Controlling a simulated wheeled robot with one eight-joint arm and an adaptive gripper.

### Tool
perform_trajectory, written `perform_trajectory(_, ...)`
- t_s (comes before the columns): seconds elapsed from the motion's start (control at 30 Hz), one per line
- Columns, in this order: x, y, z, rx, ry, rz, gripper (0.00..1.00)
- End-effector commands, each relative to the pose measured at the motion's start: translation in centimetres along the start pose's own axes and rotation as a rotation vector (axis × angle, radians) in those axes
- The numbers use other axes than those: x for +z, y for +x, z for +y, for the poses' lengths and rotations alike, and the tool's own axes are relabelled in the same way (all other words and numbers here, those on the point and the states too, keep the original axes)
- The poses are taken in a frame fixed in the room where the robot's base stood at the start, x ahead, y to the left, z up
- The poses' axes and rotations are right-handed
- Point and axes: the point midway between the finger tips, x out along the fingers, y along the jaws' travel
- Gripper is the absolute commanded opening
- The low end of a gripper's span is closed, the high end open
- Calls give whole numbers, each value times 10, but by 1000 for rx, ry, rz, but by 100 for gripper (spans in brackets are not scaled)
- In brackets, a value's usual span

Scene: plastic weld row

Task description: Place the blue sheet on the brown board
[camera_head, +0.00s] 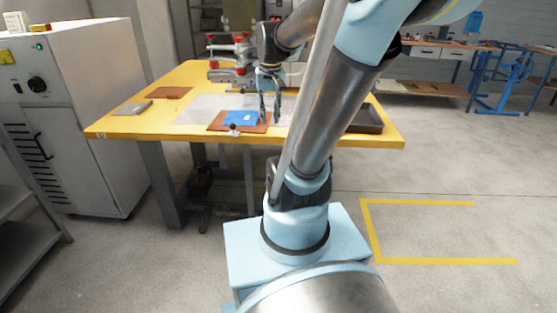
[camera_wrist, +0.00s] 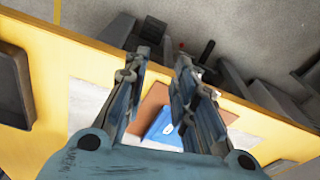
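The blue sheet (camera_head: 243,118) lies flat on the brown board (camera_head: 217,128) near the front edge of the yellow table. In the wrist view the blue sheet (camera_wrist: 156,130) has a small white mark and overlaps the brown board (camera_wrist: 152,100). My gripper (camera_head: 270,119) is over the right part of the board, just right of the sheet. In the wrist view the fingers of my gripper (camera_wrist: 165,62) are apart with nothing held between them. They hide part of the sheet and board. Whether the fingertips touch the board cannot be told.
The yellow table (camera_head: 120,126) holds a pale mat (camera_head: 195,107), a second brown piece (camera_head: 170,92), a grey block (camera_head: 132,108) and a dark tray (camera_head: 367,121) at the right. A small clamp-like part (camera_head: 234,131) stands at the board's front edge. A white cabinet (camera_head: 85,90) stands left.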

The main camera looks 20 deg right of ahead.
Motion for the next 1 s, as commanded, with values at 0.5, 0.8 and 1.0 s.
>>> perform_trajectory(0.5, 121, 75, 15, -3, -122, 72, 25)
perform_trajectory(0.8, 136, 91, 17, -2, -144, 83, 25)
perform_trajectory(1.0, 136, 90, 17, -2, -143, 83, 25)
